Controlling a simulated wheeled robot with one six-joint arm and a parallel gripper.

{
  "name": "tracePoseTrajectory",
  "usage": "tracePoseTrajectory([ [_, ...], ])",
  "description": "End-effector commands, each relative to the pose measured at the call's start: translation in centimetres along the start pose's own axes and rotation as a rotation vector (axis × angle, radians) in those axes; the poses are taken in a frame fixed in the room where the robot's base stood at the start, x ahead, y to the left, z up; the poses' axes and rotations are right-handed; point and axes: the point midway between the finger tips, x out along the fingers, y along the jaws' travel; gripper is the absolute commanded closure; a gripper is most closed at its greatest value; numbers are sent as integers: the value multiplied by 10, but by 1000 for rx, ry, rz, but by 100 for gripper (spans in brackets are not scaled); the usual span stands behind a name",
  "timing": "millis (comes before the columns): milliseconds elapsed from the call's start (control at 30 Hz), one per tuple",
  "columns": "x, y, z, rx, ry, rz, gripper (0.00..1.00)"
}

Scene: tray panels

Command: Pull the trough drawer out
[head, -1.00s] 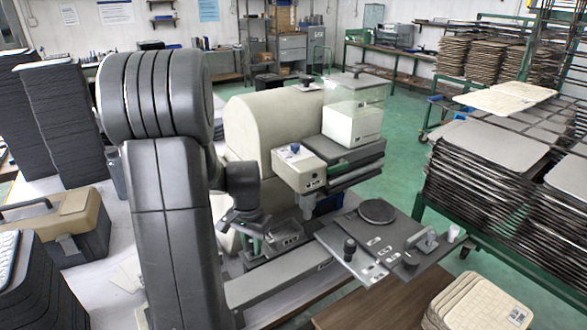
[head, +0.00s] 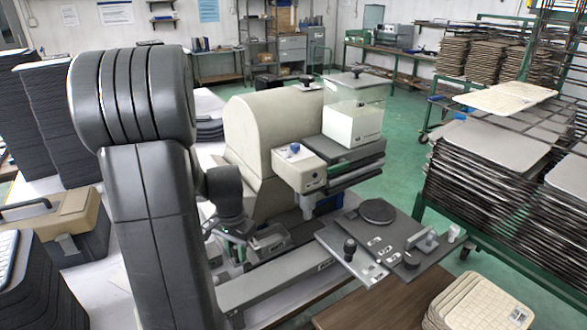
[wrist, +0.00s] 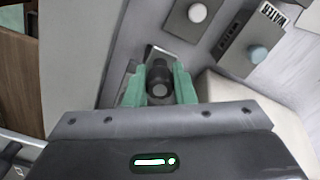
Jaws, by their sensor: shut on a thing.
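The trough drawer (head: 270,242) is a small grey metal tray low on the near side of the beige-covered machine (head: 252,125). My gripper (head: 236,243) is at its left end, partly hidden by my arm. In the wrist view my green fingers (wrist: 159,88) are shut on a dark round handle (wrist: 159,72), one finger on each side. The handle appears to belong to the trough drawer. How far the drawer's inner end reaches into the machine is hidden.
In the wrist view a plate labelled WATER with a pale knob (wrist: 258,54) and another white knob (wrist: 197,13) sit near the fingers. A grey beam (head: 275,283) runs in front of the drawer. A panel with knobs (head: 385,245) stands to the right.

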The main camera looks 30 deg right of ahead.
Motion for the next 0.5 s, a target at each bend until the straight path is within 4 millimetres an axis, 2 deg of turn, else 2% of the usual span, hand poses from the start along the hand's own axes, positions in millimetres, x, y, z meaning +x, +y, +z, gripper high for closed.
tracePoseTrajectory([
  [167, 0, 0, 0, 0, 1, -1, 91],
  [200, 0, 0, 0, 0, 1, -1, 69],
  [267, 0, 0, 0, 0, 1, -1, 60],
  [500, 0, 0, 0, 0, 0, 0, 60],
])
